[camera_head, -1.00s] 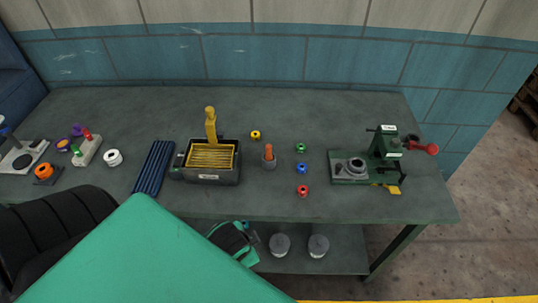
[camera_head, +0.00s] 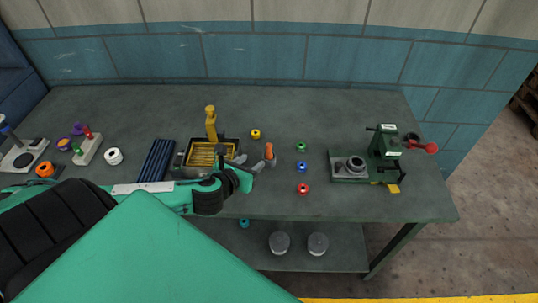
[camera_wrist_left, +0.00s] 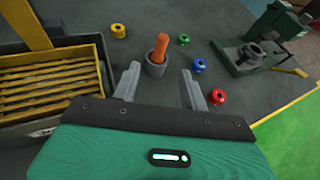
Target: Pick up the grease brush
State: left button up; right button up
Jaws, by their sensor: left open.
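The grease brush appears to be the orange handle (camera_head: 269,151) standing upright in a small grey cup on the bench. In the left wrist view, the orange handle (camera_wrist_left: 160,46) rises from the grey cup (camera_wrist_left: 154,68), and its bristles are hidden inside. My left gripper (camera_head: 250,163) is open and empty, just left of the cup in the head view. In the left wrist view, its two fingers (camera_wrist_left: 160,77) point toward the cup, which shows between and beyond the tips. My right gripper is not in view.
A black tray with yellow slats (camera_wrist_left: 45,85) is close on the left. Yellow (camera_head: 255,134), green (camera_head: 300,147), blue (camera_head: 301,167) and red (camera_head: 302,188) small rings lie around the cup. A green press (camera_head: 385,150) stands at the right. The bench between is clear.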

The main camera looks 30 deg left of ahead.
aim_at(267, 149)
pick_arm(q)
jog(key=shift+m, duration=0.4)
jog(key=p+x, duration=0.1)
jog(key=x, duration=0.7)
jog(key=shift+w+p, duration=0.35)
jog(key=shift+w+f+p, duration=0.1)
jog(key=shift+w+p, duration=0.3)
jog(key=shift+w, duration=0.3)
jog(key=p+x, duration=0.1)
jog(key=x, duration=0.3)
jog(key=shift+f, duration=0.15)
grip_shut()
